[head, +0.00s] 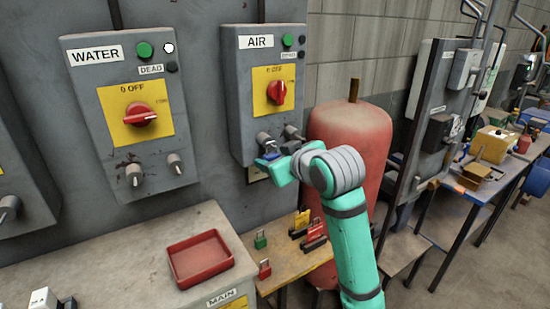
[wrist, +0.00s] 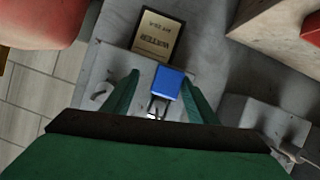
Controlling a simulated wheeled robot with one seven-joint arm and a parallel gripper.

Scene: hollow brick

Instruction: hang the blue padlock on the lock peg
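The blue padlock (wrist: 168,83) sits between my gripper's two green fingers in the wrist view, its metal shackle toward the camera. A gap shows between the padlock and the left finger; the right finger is close beside it. My gripper (wrist: 158,85) looks open. In the head view my gripper (head: 273,166) is at the bottom of the AIR box (head: 242,100), with a bit of the blue padlock (head: 270,156) showing just below the left grey peg (head: 264,138). A second grey peg (head: 293,132) is to its right. I cannot tell whether the shackle is around a peg.
The WATER box (head: 88,90) is left of the AIR box. A red tank (head: 350,125) stands close to the right of my gripper. Below are a red tray (head: 199,258) and a wooden shelf with several padlocks, including a green one (head: 260,241) and a red one (head: 265,270).

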